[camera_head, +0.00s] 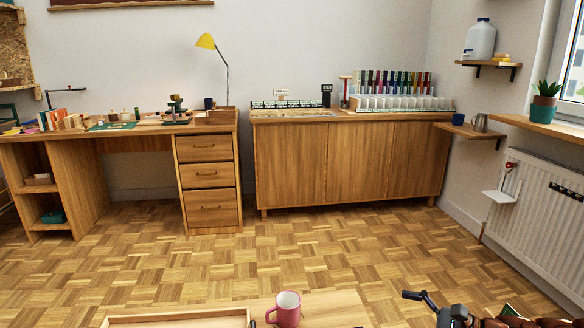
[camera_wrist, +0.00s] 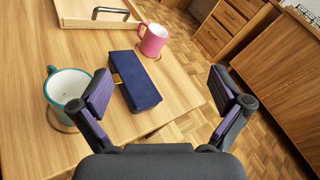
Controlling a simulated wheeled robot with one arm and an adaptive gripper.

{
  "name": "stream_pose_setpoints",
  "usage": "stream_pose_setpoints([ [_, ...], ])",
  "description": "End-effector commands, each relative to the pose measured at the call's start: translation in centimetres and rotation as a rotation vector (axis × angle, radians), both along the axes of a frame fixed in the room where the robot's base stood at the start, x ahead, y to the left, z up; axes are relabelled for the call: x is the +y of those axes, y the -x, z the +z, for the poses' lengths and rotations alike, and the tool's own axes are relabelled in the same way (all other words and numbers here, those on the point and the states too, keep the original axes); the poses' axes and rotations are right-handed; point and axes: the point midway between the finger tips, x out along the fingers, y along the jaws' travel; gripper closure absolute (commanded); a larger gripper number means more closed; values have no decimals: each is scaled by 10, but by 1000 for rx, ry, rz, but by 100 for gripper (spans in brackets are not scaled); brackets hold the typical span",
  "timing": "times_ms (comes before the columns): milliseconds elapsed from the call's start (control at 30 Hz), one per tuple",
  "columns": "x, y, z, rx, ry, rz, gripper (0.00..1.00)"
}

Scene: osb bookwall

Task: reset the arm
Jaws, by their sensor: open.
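My gripper (camera_wrist: 165,103) is open and empty in the wrist view, its fingers spread wide above the corner of a wooden table (camera_wrist: 185,92). A dark blue box-like thing (camera_wrist: 135,80) lies on that table, seen between the fingers and apart from them. In the head view a part of my gripper (camera_head: 425,300) shows at the bottom edge, to the right of the table. Most of my arm is out of that view.
A pink mug (camera_wrist: 152,40) and a teal-rimmed white mug (camera_wrist: 66,88) stand on the table near a wooden tray (camera_wrist: 75,12) with a dark handle. A desk (camera_head: 120,133) and a cabinet (camera_head: 345,165) line the wall. The parquet floor (camera_head: 250,255) between is clear.

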Motion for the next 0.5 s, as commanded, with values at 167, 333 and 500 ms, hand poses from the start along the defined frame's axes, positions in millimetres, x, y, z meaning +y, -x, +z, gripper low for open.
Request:
stream_pose_setpoints([
  [167, 48, 24, 56, -44, 122, 174, 0],
  [333, 84, 52, 93, -82, 234, 332, 0],
  [500, 112, 83, 126, -118, 345, 484, 0],
])
